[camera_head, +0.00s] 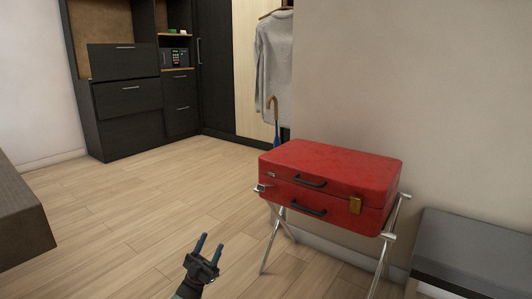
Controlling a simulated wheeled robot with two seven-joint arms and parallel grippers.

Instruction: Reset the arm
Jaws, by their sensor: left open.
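My left gripper (208,246) shows at the bottom of the head view, a little left of the middle. Its two dark fingers are apart and point up, with nothing between them. Only the gripper and a short piece of my arm are in view, over the wooden floor. It is apart from the red suitcase to its right. My right gripper is not in the picture.
A closed red suitcase (331,168) lies on a folding metal rack (272,241). A grey bench (478,247) stands at the right. Dark cabinets (128,103) and a hanging grey sweater (273,66) are at the back. The wooden floor (150,190) is clear at centre left.

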